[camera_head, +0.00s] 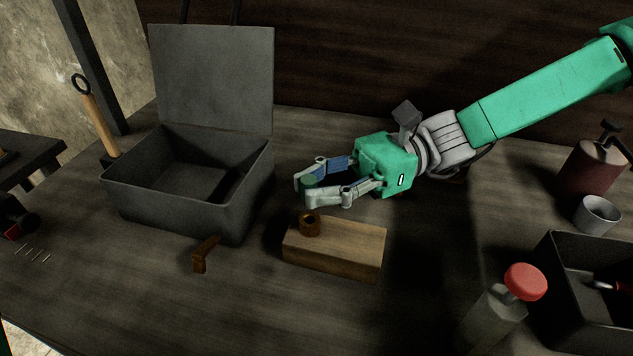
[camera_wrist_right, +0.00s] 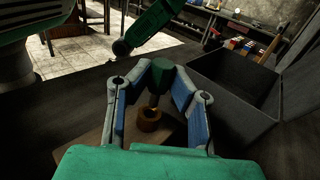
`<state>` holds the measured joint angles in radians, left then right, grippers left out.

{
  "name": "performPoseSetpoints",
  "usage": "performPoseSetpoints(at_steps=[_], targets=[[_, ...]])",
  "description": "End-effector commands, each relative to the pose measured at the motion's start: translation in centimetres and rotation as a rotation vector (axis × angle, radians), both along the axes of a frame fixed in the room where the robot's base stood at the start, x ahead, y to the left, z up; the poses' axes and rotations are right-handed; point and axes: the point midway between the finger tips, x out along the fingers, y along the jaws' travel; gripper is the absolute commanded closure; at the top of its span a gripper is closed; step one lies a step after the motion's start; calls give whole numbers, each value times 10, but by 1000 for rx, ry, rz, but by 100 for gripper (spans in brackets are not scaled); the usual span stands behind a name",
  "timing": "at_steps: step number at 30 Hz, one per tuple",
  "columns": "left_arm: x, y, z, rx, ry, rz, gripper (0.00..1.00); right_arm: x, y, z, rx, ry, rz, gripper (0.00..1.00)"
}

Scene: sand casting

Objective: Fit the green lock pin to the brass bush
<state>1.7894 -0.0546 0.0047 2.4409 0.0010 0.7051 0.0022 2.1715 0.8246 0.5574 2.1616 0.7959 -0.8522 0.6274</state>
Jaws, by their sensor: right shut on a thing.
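My right gripper (camera_head: 306,191) is shut on the green lock pin (camera_head: 308,182) and holds it above and just behind the brass bush (camera_head: 309,224). In the wrist view the pin (camera_wrist_right: 158,80) is between the two fingertips, pointing down. The bush (camera_wrist_right: 149,120) shows below it, and the two look apart. The bush is a short brown ring with a dark open hole, upright at the left end of a wooden block (camera_head: 345,252). My left gripper does not show in either view.
An open grey box (camera_head: 170,205) with a raised lid stands left of the block. A small brown angled piece (camera_head: 205,254) lies between them. At the right are a red-capped bottle (camera_head: 525,282), a dark bin (camera_head: 560,292) and a grey cup (camera_head: 596,215).

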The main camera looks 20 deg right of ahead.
Motion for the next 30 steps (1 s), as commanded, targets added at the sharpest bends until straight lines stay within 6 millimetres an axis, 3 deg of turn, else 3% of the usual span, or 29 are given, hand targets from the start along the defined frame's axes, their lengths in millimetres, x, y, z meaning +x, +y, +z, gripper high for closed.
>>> performPoseSetpoints(at_steps=[30], targets=[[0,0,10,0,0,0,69,-1,1,1,-2,1,-6,100]])
